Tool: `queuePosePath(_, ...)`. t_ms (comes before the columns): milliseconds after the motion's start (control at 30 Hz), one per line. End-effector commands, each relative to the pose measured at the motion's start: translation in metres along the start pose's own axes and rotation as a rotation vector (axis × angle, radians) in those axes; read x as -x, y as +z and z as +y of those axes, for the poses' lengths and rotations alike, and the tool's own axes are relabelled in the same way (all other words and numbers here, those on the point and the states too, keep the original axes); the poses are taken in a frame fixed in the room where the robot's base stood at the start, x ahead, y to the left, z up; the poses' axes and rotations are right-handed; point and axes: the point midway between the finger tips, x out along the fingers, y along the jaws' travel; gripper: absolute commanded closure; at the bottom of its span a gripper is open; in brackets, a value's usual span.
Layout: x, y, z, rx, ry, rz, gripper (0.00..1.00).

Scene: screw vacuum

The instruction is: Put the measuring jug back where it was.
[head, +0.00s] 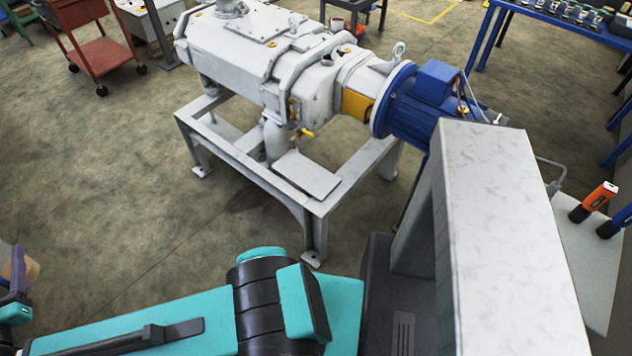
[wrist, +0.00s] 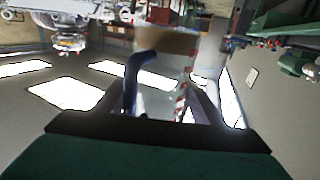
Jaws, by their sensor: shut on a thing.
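The measuring jug (wrist: 160,82) shows in the middle of the wrist view. It is clear, with a blue handle (wrist: 131,80) and a brown band near the picture's top end. My gripper (wrist: 160,115) is shut on it, but its fingertips are hard to make out. At the left edge of the head view a brownish, partly clear thing with a dark bluish part looks like the jug, cut off by the frame.
A grey vacuum pump (head: 255,65) with a blue motor (head: 425,100) stands on a grey frame (head: 320,205). A red trolley (head: 100,60) stands at the back left. A blue bench (head: 545,22) with small parts is at the back right. The floor at left is clear.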

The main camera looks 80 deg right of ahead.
Motion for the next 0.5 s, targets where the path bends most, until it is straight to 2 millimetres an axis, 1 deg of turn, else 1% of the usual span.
queuePosePath(167,-0.006,0.003,0.005,0.0,0.013,0.001,0.77)
queuePosePath(267,-0.013,0.009,0.011,0.0,0.031,0.002,0.77)
queuePosePath(367,-0.025,0.016,0.02,0.0,0.059,0.002,0.77)
queuePosePath(500,-0.045,0.029,0.037,0.0,0.11,0.004,0.77)
